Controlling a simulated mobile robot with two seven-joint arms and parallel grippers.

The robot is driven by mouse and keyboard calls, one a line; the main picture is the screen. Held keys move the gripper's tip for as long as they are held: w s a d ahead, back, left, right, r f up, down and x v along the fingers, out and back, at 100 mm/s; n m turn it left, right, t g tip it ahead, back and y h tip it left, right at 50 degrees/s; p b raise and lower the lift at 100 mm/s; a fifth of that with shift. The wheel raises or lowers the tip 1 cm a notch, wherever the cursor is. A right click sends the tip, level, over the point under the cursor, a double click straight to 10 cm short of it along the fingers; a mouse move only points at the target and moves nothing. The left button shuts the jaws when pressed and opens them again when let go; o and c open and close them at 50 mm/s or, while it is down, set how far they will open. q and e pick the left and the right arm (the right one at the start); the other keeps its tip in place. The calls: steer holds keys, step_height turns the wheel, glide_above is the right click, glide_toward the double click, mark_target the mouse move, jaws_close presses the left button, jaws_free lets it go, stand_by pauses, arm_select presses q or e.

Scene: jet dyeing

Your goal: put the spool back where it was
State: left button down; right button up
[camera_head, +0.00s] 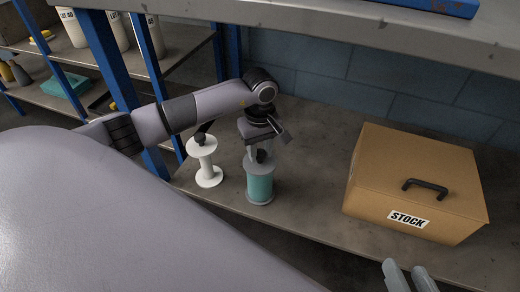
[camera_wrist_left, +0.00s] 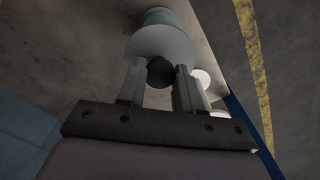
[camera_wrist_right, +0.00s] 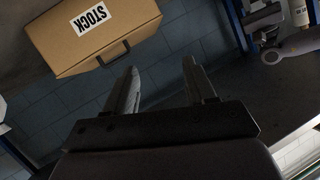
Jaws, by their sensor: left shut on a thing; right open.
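A teal spool (camera_head: 260,184) with pale grey flanges and a dark knob on top is upright over the metal shelf. My left gripper (camera_head: 259,152) is above it, shut on its knob. In the left wrist view the dark knob (camera_wrist_left: 160,71) is between the fingers, with the flange (camera_wrist_left: 160,42) just beyond. Whether the spool's base touches the shelf I cannot tell. A white, bare spool (camera_head: 204,160) with a dark knob stands to its left, apart from it. My right gripper (camera_head: 410,277) is open and empty at the bottom right; it also shows in the right wrist view (camera_wrist_right: 163,82).
A closed cardboard STOCK box (camera_head: 415,175) with a black handle stands right of the teal spool. The shelf (camera_head: 312,190) between them is bare. A blue post (camera_head: 107,55) rises at left, and an upper shelf (camera_head: 330,28) overhangs the back.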

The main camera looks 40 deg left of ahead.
arm_select(q)
steer(key=c, duration=0.8)
jaws_free()
steer(key=shift+f, duration=0.1)
steer(key=shift+o, duration=0.2)
